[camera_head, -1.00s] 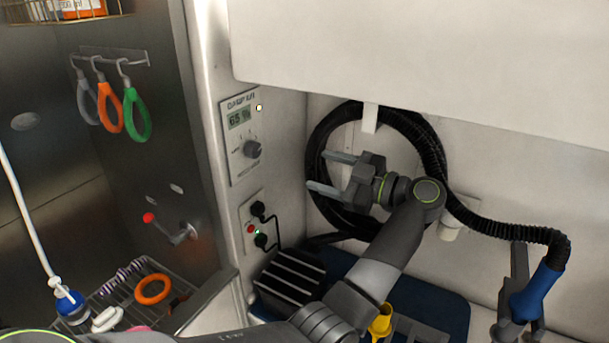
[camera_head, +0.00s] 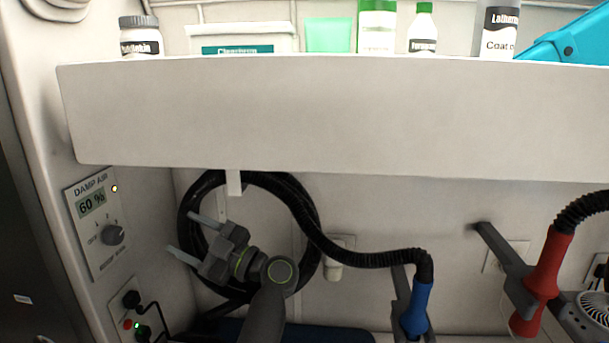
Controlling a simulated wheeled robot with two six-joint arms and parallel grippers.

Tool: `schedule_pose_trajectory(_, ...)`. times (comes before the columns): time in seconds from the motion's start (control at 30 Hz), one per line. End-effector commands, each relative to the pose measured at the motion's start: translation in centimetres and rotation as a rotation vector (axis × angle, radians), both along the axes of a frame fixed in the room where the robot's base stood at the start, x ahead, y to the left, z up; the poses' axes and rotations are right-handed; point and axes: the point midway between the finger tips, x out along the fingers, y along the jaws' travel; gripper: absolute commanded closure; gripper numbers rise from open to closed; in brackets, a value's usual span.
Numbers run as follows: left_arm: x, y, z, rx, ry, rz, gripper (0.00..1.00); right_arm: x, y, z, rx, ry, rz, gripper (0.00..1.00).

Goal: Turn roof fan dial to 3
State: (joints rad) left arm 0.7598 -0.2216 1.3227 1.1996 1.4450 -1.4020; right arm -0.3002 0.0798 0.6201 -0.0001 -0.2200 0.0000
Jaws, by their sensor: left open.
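The marks around the knob are too small to read surely. My left gripper (camera_head: 187,237) is open and empty, with its two fingers pointing left toward the panel. A gap shows between the fingertips and the knob. My right gripper is out of view.
A white shelf front (camera_head: 320,120) spans above, with bottles and boxes on top. A coiled black hose (camera_head: 310,225) hangs behind my left gripper. Blue (camera_head: 416,308) and red (camera_head: 545,268) dryer nozzles hang at the right. Plugs (camera_head: 131,299) sit below the panel.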

Motion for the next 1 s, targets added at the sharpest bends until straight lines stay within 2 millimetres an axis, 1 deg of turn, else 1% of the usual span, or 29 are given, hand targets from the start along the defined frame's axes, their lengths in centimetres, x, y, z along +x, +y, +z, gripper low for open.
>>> schedule_pose_trajectory(0.03,-0.1,0.8,-0.1,0.063,-0.025,-0.048,0.42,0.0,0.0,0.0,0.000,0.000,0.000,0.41)
schedule_pose_trajectory(0.17,0.0,1.4,0.1,0.222,-0.072,-0.202,0.42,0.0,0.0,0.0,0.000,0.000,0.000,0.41)
schedule_pose_trajectory(0.3,-0.2,1.1,-0.4,0.375,-0.072,-0.386,0.42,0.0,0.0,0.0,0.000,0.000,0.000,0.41)
schedule_pose_trajectory(0.47,-0.9,-0.1,-2.3,0.513,-0.005,-0.612,0.42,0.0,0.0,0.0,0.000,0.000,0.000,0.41)
schedule_pose_trajectory(0.57,-1.6,-1.0,-4.2,0.572,0.072,-0.754,0.42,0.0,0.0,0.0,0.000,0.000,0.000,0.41)
schedule_pose_trajectory(0.67,-2.5,-1.9,-6.8,0.607,0.174,-0.895,0.42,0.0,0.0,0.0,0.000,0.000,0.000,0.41)
schedule_pose_trajectory(0.77,-3.8,-2.6,-9.9,0.615,0.299,-1.028,0.42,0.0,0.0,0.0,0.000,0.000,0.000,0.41)
schedule_pose_trajectory(0.8,-4.5,-2.8,-11.2,0.609,0.356,-1.078,0.42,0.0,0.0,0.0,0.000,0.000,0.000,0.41)
schedule_pose_trajectory(0.87,-5.6,-2.9,-13.4,0.594,0.447,-1.146,0.42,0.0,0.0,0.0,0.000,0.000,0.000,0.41)
schedule_pose_trajectory(0.9,-6.5,-3.0,-14.9,0.577,0.512,-1.190,0.42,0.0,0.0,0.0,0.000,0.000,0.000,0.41)
schedule_pose_trajectory(0.97,-8.0,-2.9,-17.1,0.542,0.610,-1.248,0.42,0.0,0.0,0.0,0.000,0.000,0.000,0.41)
schedule_pose_trajectory(1.0,-9.1,-2.7,-18.7,0.513,0.680,-1.283,0.42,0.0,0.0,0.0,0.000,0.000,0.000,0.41)
